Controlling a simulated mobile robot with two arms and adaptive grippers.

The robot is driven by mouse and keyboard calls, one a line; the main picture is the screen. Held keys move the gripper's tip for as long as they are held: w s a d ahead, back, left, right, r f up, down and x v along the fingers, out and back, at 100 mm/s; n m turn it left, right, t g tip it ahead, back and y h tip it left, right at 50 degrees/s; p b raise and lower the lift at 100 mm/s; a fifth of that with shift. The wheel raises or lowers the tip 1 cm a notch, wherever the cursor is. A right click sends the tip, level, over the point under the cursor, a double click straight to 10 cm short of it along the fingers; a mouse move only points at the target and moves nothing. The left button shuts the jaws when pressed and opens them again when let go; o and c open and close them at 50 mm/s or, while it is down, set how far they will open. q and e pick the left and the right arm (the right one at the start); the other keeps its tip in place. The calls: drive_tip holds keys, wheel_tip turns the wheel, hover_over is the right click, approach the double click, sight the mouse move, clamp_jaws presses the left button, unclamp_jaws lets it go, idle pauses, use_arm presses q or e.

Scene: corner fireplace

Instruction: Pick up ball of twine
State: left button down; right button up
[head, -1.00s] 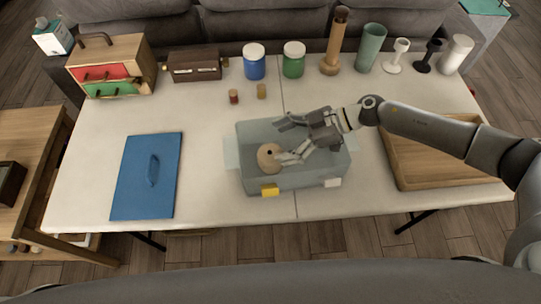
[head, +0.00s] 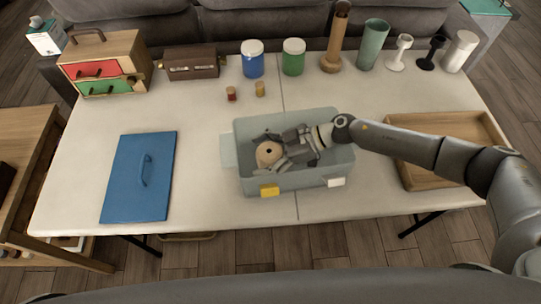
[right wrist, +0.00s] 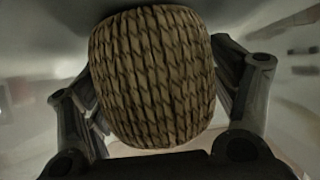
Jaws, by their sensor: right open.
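The ball of twine (head: 268,153) is tan with a dark spot on top and sits inside a translucent grey-blue bin (head: 310,182). My right gripper (head: 273,149) reaches down into the bin from the right, with its open fingers around the ball. In the right wrist view the twine (right wrist: 153,78) fills the middle, its wound strands clear, between the two fingers (right wrist: 155,110). I cannot tell whether the fingers touch it. My left gripper is not in view.
A blue lid with a handle (head: 138,190) lies left of the bin. A wooden tray (head: 428,178) is at the right under my arm. Jars (head: 293,58), cups and a small drawer chest (head: 104,66) line the back. The bin walls surround the gripper.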

drive_tip(key=shift+a+f, duration=0.35)
drive_tip(key=shift+a, duration=0.3)
drive_tip(key=c, duration=1.1)
drive_tip(key=shift+o, duration=0.2)
